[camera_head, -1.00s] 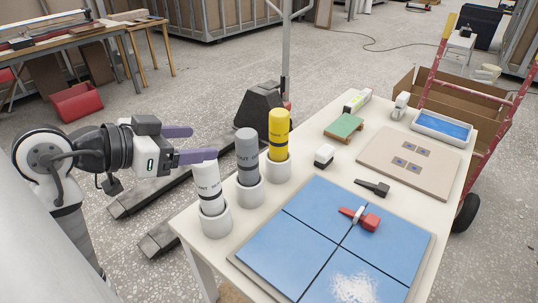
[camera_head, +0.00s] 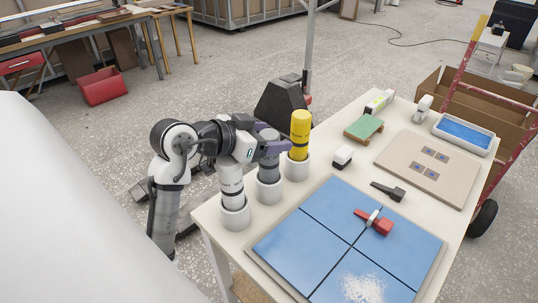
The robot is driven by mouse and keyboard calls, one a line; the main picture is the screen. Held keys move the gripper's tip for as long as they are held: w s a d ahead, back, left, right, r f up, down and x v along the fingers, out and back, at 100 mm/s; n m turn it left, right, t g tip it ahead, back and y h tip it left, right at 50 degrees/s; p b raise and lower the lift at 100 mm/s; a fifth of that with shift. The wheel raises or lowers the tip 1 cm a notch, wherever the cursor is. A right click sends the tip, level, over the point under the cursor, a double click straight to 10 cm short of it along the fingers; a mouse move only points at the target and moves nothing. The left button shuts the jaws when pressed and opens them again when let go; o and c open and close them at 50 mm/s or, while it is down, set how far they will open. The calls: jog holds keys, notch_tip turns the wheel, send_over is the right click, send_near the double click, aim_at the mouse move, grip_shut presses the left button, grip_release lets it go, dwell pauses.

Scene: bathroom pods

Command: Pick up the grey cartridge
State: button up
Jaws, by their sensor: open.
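The grey cartridge (camera_head: 269,168) stands upright in a white cup-shaped holder (camera_head: 270,191) on the table, between a white cartridge (camera_head: 231,183) and a yellow cartridge (camera_head: 300,135), each in its own holder. My gripper (camera_head: 276,148) is open at the upper part of the grey cartridge, with its purple fingers reaching past it on the right. The grey cartridge's top is partly hidden by my gripper. I cannot tell whether the fingers touch it. The white cartridge's top is partly covered by my wrist.
A blue tiled panel (camera_head: 330,225) with a red-handled tool (camera_head: 374,221) lies in front. A dark tool (camera_head: 388,191), a small white block (camera_head: 342,156), a green-topped block (camera_head: 364,127) and a beige board (camera_head: 428,165) lie to the right. The yellow cartridge stands close to my fingers.

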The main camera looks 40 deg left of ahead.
jog(key=shift+w+f, duration=0.1)
jog(key=shift+w, duration=0.1)
grip_shut()
dwell(0.3)
jog(key=shift+r, duration=0.2)
